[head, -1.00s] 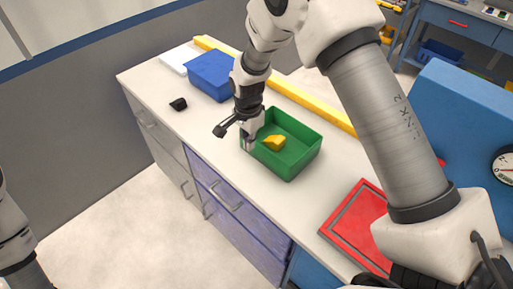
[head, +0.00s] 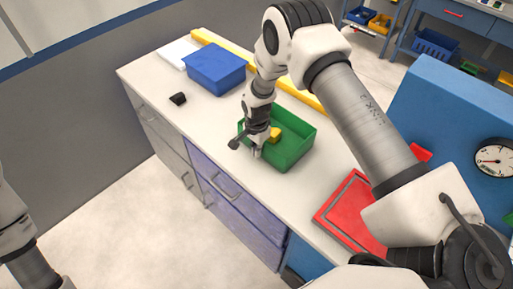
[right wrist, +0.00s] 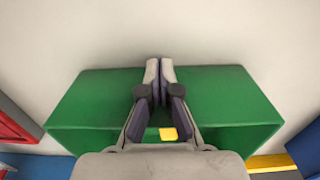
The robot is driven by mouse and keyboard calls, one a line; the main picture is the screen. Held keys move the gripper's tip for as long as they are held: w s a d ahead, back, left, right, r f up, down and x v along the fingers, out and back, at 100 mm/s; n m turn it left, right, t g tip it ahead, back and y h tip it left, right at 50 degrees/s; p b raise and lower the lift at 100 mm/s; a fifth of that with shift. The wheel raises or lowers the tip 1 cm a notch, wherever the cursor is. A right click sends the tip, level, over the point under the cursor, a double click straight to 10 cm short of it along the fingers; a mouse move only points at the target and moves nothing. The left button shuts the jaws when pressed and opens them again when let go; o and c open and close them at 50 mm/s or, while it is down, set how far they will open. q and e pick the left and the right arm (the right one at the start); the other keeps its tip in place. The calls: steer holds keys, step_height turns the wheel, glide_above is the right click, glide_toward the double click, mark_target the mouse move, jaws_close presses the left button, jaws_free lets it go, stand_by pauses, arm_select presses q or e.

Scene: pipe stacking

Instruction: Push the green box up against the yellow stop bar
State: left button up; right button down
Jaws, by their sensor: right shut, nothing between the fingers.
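The green box (head: 290,155) stands on the white worktop with a small yellow piece (head: 275,134) inside; the right wrist view also shows the box (right wrist: 85,105) and the piece (right wrist: 168,134). The yellow stop bar (head: 213,46) runs along the back of the worktop, behind the box. It shows at the lower right of the right wrist view (right wrist: 272,162). My right gripper (head: 256,154) is shut and empty, fingertips low at the box's near wall. I cannot tell whether they touch it. The arm hides part of the box and bar. My left gripper is outside the view.
A blue box (head: 215,72) stands left of the green box, with a small black object (head: 178,98) near it. A red tray (head: 340,215) lies to the right. A blue panel with a gauge (head: 494,160) stands at far right. Bare worktop lies left of my gripper.

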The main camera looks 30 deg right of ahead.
mark_target(286, 132)
steer(key=shift+w+d, duration=0.2)
steer(key=shift+d, duration=0.15)
steer(key=w+d+b, duration=0.1)
steer(key=d+b, duration=0.1)
steer(key=d, duration=0.2)
steer(key=w+d+b, duration=0.1)
steer(key=w+d, duration=0.1)
steer(key=d, duration=0.3)
steer(key=w+d+b, duration=0.1)
steer(key=d+b, duration=0.1)
steer(key=d, duration=0.2)
steer(key=shift+w+d+f+b, duration=0.15)
steer(key=shift+w+d+b, duration=0.15)
steer(key=shift+w+d, duration=0.1)
steer(key=shift+d, duration=0.3)
steer(key=shift+w+a+r, duration=0.1)
steer(key=shift+r, duration=0.25)
